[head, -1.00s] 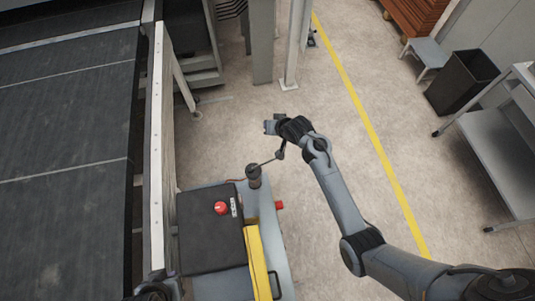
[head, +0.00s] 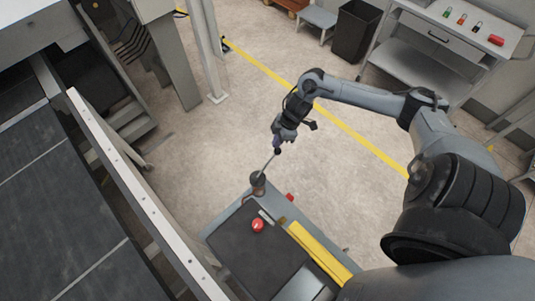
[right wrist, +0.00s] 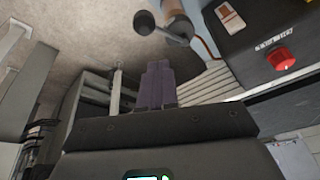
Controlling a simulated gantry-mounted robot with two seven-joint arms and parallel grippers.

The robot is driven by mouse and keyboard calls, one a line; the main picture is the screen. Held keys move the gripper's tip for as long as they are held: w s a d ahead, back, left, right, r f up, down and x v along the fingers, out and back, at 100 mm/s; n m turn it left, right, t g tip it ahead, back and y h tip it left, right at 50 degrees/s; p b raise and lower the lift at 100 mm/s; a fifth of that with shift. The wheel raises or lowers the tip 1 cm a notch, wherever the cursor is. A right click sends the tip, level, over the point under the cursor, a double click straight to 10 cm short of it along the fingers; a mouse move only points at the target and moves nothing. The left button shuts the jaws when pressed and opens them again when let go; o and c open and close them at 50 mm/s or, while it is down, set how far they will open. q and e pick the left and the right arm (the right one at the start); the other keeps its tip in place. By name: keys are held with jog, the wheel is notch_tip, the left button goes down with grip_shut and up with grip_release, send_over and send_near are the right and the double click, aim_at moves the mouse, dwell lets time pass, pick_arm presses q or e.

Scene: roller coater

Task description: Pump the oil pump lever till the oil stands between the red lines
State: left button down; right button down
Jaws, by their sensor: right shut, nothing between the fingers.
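The oil pump lever is a thin rod (head: 267,165) rising at a slant from the pump post (head: 258,184) on the machine's corner, with a dark ball knob (head: 277,151) at its end. My right gripper (head: 278,143) is right by the knob in the head view, fingers downward. In the right wrist view the shut, empty purplish fingers (right wrist: 155,85) appear below the knob (right wrist: 144,22), with a visible gap in the picture. Whether they touch the lever is not clear. The oil level and red lines are not visible. My left gripper is out of view.
The pump stands on a low cabinet with a dark top (head: 250,258), a red button (head: 257,225) and a yellow bar (head: 320,253). A conveyor (head: 60,210) with a pale rail lies left. Open floor lies beyond; a grey cart (head: 450,50) stands back right.

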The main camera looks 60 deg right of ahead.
aim_at(280, 149)
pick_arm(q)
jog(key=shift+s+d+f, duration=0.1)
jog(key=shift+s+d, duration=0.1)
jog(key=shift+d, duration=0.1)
pick_arm(e)
jog(key=shift+h, duration=0.5)
jog(key=d, duration=0.1)
jog(key=s+d, duration=0.1)
jog(key=d, duration=0.1)
jog(key=shift+s+d+r, duration=0.1)
jog(key=shift+s+d, duration=0.25)
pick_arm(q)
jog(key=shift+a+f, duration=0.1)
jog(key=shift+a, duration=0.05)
